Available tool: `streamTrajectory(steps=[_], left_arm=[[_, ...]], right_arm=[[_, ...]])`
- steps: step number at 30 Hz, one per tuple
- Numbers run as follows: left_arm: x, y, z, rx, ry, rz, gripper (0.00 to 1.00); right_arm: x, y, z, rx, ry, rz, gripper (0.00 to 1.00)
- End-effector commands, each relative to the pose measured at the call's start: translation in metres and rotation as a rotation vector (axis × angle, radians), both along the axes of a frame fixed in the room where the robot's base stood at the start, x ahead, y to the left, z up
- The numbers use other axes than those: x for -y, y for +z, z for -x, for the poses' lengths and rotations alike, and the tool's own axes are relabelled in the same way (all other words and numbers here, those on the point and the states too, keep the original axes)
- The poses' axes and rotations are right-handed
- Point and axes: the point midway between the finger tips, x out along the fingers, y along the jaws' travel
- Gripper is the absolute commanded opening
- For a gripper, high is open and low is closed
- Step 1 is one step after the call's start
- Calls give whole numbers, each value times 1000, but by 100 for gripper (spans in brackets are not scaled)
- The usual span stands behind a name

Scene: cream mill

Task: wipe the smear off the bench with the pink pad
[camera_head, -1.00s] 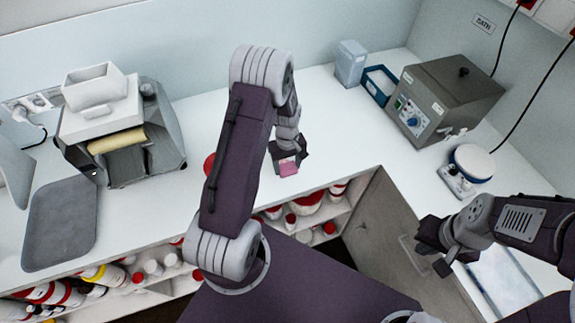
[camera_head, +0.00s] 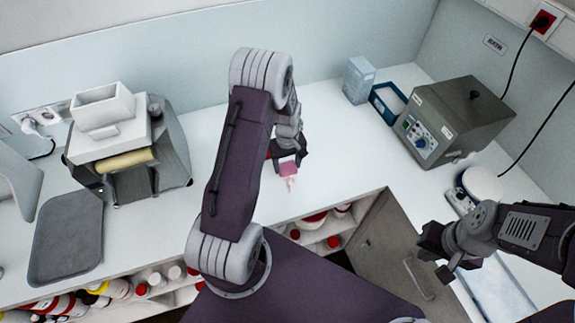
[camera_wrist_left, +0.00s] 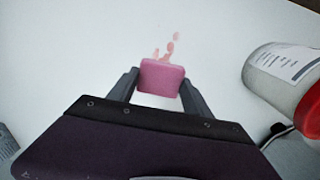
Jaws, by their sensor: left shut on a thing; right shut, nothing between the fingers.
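The pink pad (camera_head: 288,168) is held in my left gripper (camera_head: 287,158), over the white bench (camera_head: 335,150). In the left wrist view the pad (camera_wrist_left: 161,77) sits between the two fingers of the left gripper (camera_wrist_left: 159,85). A pale red smear (camera_wrist_left: 169,47) shows on the bench just beyond the pad's edge. In the head view the smear (camera_head: 291,186) lies just in front of the pad. I cannot tell whether the pad touches the bench. My right gripper (camera_head: 436,256) is shut and empty, near the right-hand bench.
A red-and-white container (camera_wrist_left: 288,78) stands close to the left gripper. A mill (camera_head: 125,145) and a grey tray (camera_head: 66,235) are on the left. A blue box (camera_head: 389,102) and a grey bath (camera_head: 455,118) stand at the back right. Shelves with several bottles lie below the bench.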

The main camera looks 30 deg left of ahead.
Motion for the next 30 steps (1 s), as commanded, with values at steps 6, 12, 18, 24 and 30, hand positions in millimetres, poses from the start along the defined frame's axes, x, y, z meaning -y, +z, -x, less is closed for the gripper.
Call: streamTrajectory(steps=[6,12,18,24,30], left_arm=[[-2,24,-1,0,-3,0,14],[-3,41,-2,0,-5,0,14],[-4,43,-2,0,-6,0,14],[-3,43,-2,0,-6,0,14],[-3,43,-2,0,-6,0,14]], right_arm=[[0,21,0,0,0,0,0],[0,34,0,0,0,0,0],[0,36,0,0,0,0,0],[0,36,0,0,0,0,0],[0,36,0,0,0,0,0]])
